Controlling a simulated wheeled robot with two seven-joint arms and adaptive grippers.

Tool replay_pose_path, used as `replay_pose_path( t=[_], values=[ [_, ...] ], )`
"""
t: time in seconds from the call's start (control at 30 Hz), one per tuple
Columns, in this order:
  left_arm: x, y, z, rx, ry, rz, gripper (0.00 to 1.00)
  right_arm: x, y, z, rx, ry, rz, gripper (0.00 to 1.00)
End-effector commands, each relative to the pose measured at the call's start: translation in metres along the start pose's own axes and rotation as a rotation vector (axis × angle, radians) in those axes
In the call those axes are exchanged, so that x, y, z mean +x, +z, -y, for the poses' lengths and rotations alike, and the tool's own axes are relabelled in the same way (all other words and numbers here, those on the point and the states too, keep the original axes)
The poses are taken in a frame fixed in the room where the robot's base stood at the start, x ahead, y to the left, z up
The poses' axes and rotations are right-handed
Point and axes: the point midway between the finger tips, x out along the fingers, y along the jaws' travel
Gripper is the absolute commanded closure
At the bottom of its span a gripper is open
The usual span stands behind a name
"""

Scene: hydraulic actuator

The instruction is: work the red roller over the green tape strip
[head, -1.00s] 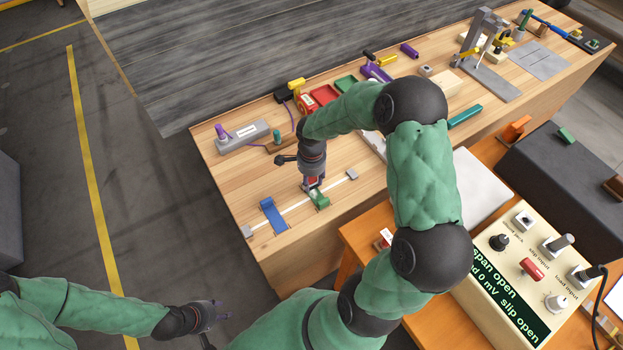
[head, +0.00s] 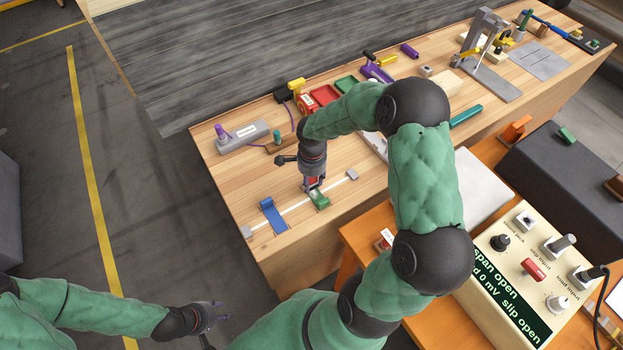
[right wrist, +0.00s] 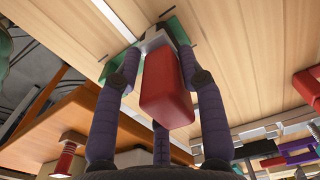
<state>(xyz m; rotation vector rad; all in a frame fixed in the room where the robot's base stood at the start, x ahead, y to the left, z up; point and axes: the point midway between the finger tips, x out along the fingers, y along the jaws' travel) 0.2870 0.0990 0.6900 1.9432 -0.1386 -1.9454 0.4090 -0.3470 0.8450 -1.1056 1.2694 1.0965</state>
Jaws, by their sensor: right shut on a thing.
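The green tape strip (head: 320,200) lies across a thin pale strip on the wooden bench, to the right of a blue strip (head: 272,214). My right gripper (head: 314,186) points down at the green strip. In the right wrist view its fingers are shut on the red roller (right wrist: 168,88), with the green strip (right wrist: 126,72) just beyond the roller's far end. Whether the roller touches the tape I cannot tell. My left gripper (head: 222,310) is empty, away from the bench at the lower left, with its fingers apart.
A grey block with a purple knob (head: 243,137) stands at the bench's left end. Red (head: 324,94) and green (head: 346,83) trays lie behind my right arm. A cream control box (head: 515,275) reading "span open" and "slip open" sits at the right.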

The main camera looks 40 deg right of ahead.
Motion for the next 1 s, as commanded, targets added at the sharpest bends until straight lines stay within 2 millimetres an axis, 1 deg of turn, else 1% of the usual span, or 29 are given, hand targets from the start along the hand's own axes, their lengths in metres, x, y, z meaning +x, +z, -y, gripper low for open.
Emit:
replay_pose_path(
  t=[0.1, 0.27, 0.47, 0.77, 0.87, 1.0],
  values=[
    [0.002, 0.000, 0.001, 0.000, 0.000, 0.000, 0.60, 0.002, 0.001, -0.008, -0.001, 0.008, 0.001, 0.93],
    [0.002, 0.000, 0.001, 0.000, 0.000, 0.000, 0.60, 0.001, 0.000, -0.012, -0.001, 0.007, 0.001, 0.93],
    [0.004, 0.000, 0.001, 0.000, 0.000, 0.000, 0.60, 0.001, 0.001, -0.005, -0.002, 0.006, 0.001, 0.93],
    [0.007, 0.000, 0.002, 0.000, 0.000, 0.000, 0.60, -0.001, 0.001, 0.012, 0.000, 0.004, 0.001, 0.93],
    [0.007, 0.000, 0.002, 0.000, 0.000, 0.000, 0.60, -0.002, 0.001, 0.013, 0.000, 0.004, 0.001, 0.93],
    [0.007, 0.000, 0.003, 0.000, 0.000, 0.000, 0.60, -0.002, 0.001, 0.009, 0.000, 0.004, 0.000, 0.93]
  ],
)
